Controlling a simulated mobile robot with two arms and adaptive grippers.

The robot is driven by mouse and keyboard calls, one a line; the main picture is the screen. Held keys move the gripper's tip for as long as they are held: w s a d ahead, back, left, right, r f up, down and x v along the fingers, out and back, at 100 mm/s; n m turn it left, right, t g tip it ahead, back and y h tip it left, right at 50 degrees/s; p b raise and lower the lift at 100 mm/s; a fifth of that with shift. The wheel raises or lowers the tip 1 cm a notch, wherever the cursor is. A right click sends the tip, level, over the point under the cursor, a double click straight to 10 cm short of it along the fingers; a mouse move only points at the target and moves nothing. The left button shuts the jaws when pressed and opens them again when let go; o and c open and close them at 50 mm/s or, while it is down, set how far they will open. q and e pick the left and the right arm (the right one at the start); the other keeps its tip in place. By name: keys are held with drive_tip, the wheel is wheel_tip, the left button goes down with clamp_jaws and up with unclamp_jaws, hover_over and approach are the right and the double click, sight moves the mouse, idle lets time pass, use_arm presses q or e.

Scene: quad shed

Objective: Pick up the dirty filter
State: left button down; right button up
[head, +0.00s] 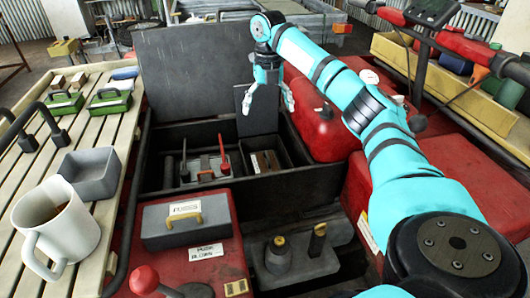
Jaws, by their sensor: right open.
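No object is clearly recognisable as the dirty filter. A grey lidded case with a yellow handle (160,226) sits on a red housing (205,268) in front. My left gripper is not in view.
A red can (318,128) stands right of the dark box. Two yellow-topped dark pieces (278,257) stand in front.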

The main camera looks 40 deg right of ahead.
drive_tip(key=b, duration=0.4)
hover_over(267, 167)
wheel_tip(267, 167, down, 7)
drive_tip(key=f, duration=0.3)
drive_tip(key=f+b, duration=0.1)
drive_tip(key=f, duration=0.3)
drive_tip(key=f+b, duration=0.1)
drive_tip(key=f, duration=0.3)
drive_tip(key=shift+s+a+f, duration=0.25)
drive_tip(key=shift+w+d+f+b, duration=0.15)
drive_tip(key=shift+f+b, duration=0.25)
drive_tip(key=shift+f, duration=1.1)
drive_tip(key=shift+w+f+b, duration=0.1)
drive_tip(key=shift+f+b, duration=0.25)
drive_tip(key=shift+f, duration=1.15)
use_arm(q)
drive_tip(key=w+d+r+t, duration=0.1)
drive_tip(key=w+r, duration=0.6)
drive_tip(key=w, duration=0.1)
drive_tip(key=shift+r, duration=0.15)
use_arm(e)
drive_tip(key=c, duration=1)
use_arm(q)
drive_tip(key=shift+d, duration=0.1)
